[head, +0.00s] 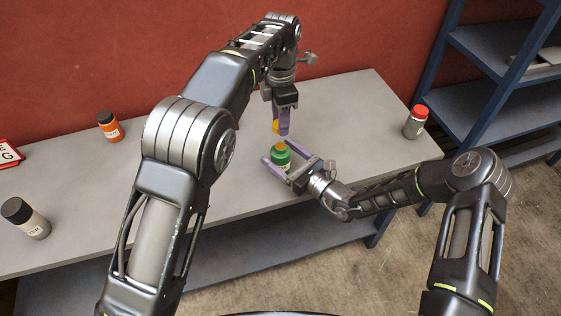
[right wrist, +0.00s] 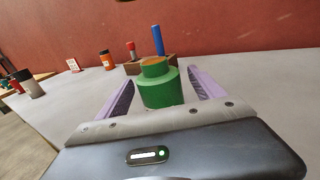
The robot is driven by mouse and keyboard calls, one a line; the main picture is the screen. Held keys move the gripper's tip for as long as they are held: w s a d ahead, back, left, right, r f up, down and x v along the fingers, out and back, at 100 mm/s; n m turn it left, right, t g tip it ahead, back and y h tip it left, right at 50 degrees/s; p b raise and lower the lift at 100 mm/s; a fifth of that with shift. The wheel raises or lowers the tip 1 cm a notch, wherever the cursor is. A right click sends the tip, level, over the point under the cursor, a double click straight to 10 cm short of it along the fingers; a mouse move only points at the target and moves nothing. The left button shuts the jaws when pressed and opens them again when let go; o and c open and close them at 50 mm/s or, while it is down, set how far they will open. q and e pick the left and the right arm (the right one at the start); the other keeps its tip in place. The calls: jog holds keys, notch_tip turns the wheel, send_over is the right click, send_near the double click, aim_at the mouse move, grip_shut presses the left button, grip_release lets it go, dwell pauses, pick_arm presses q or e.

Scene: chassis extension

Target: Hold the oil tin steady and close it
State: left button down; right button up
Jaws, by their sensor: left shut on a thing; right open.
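The green oil tin (head: 281,158) stands upright on the grey table, with an orange top. In the right wrist view the tin (right wrist: 160,92) stands between the two purple fingers. My right gripper (head: 279,154) is open, with a finger on either side of the tin. In the right wrist view a gap shows beside each finger. My left gripper (head: 283,131) is above and just behind the tin, pointing down, shut on a small yellow-orange cap (head: 275,127). The fingers partly hide the cap. It looks apart from the tin.
An orange jar (head: 109,127), a black-lidded bottle (head: 26,219) and a red-lidded bottle (head: 415,122) stand on the table (head: 355,105). A wooden holder (right wrist: 135,69) with red and blue sticks shows behind the tin in the right wrist view. Blue shelves (head: 490,45) stand right.

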grip_shut()
dwell(0.9)
